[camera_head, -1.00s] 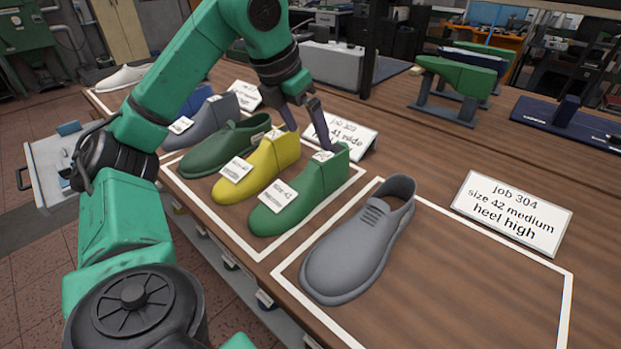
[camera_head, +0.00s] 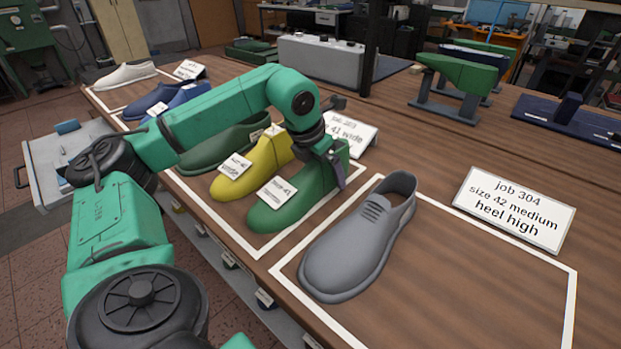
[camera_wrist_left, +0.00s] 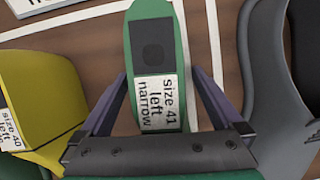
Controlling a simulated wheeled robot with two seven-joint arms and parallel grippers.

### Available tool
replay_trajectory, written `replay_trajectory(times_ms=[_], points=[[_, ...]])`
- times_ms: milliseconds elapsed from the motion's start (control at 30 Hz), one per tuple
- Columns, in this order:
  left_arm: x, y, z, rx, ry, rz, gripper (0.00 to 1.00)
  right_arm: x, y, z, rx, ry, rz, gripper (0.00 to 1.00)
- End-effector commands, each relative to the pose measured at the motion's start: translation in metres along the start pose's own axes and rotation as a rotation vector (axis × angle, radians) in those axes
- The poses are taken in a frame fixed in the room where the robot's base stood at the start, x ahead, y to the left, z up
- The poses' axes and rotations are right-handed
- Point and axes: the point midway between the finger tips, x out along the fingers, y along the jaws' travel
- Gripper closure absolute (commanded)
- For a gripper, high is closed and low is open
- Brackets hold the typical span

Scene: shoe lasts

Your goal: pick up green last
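The green last (camera_head: 292,207) stands on the bench between the yellow last (camera_head: 245,173) and a grey shoe (camera_head: 352,250), with a white tag on it. My left gripper (camera_head: 333,168) is down at its raised heel end. In the left wrist view the green last (camera_wrist_left: 152,90) lies between the two fingers of my left gripper (camera_wrist_left: 157,76), and its label reads "size 41 left narrow". The fingers are apart on either side of it, with a narrow gap on the left; firm contact is not clear. My right gripper is not in view.
The job 304 sign (camera_head: 513,208) stands at the right. White outlines mark the bench; bare wood lies right of the grey shoe.

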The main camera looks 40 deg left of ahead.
Motion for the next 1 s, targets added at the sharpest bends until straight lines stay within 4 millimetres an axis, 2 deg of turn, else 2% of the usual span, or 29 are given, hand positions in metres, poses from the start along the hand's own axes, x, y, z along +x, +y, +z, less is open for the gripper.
replay_trajectory(times_ms=[33, 167, 200, 267, 567, 767, 867, 1000], points=[[0.000, 0.000, 0.000, 0.000, 0.000, 0.000, 0.15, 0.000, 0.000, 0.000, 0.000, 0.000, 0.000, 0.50], [0.000, 0.000, 0.000, 0.000, 0.000, 0.000, 0.65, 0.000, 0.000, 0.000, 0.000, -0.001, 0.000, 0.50], [0.000, 0.000, 0.000, 0.000, 0.000, 0.000, 0.80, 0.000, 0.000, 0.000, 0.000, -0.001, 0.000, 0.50], [0.000, 0.000, 0.000, 0.000, 0.000, 0.000, 1.00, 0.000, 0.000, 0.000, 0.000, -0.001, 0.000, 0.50], [-0.002, 0.000, 0.001, 0.000, -0.003, -0.001, 1.00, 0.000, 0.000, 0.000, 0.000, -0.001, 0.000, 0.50], [-0.016, 0.000, 0.007, 0.000, -0.005, -0.001, 1.00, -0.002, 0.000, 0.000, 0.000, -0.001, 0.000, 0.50], [-0.035, -0.001, 0.016, 0.000, -0.008, -0.003, 1.00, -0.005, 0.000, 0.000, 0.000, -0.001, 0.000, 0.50], [-0.082, -0.002, 0.035, 0.000, -0.010, -0.005, 1.00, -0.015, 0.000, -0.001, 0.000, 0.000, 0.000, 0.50]])
